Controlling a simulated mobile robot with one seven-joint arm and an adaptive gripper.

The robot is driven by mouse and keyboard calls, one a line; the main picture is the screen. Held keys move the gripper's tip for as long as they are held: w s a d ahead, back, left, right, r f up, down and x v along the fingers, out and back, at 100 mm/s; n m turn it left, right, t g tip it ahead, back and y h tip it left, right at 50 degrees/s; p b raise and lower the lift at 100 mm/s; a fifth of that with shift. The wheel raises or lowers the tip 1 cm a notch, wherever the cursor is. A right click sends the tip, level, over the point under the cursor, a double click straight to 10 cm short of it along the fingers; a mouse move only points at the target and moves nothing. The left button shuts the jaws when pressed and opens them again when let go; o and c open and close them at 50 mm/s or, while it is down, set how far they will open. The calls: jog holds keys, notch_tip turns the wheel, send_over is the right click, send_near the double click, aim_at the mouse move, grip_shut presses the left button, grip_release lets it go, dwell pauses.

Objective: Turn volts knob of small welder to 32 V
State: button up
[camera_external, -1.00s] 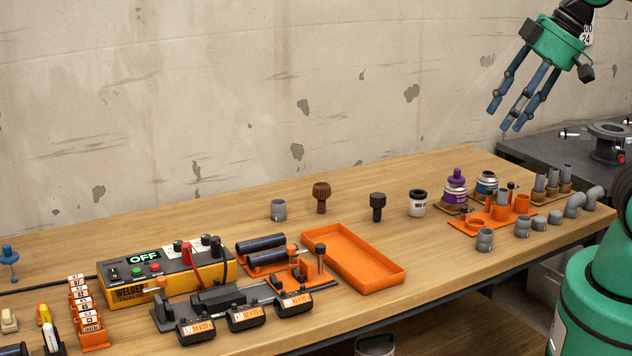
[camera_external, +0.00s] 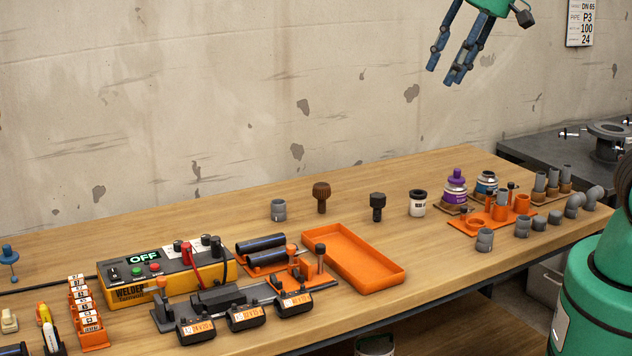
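The small welder (camera_external: 172,290) is a yellow box with a dark top panel and the word WELDER on its front. It stands at the left of the bench, and its display (camera_external: 144,257) reads OFF. A green and a red button sit below the display. Dark knobs (camera_external: 206,240) show at the panel's right end, partly behind red and black leads; their markings are too small to read. My gripper (camera_external: 442,76), with blue fingers, is open and empty, high above the bench's back and far to the right of the welder.
Black-and-orange units (camera_external: 247,318) and a dark clamp fixture (camera_external: 217,299) stand close in front of the welder. Dark pipes (camera_external: 262,247) lie beside it. An orange tray (camera_external: 352,258) is at mid-bench. Bottles and grey fittings (camera_external: 485,240) stand at the right.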

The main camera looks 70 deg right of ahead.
jog(key=w+r+n+g+p, duration=0.1)
jog(key=w+r+n+p, duration=0.25)
jog(key=w, duration=1.55)
jog(key=n+g+p, duration=0.4)
jog(key=n+p, duration=0.5)
jog(key=n, duration=0.2)
send_over(179, 241)
notch_tip(179, 241, down, 30)
jog(key=shift+f+m, duration=0.2)
jog(key=shift+m, duration=0.05)
jog(key=shift+f, duration=0.15)
notch_tip(179, 241, down, 14)
jog(key=shift+r, duration=0.25)
grip_shut()
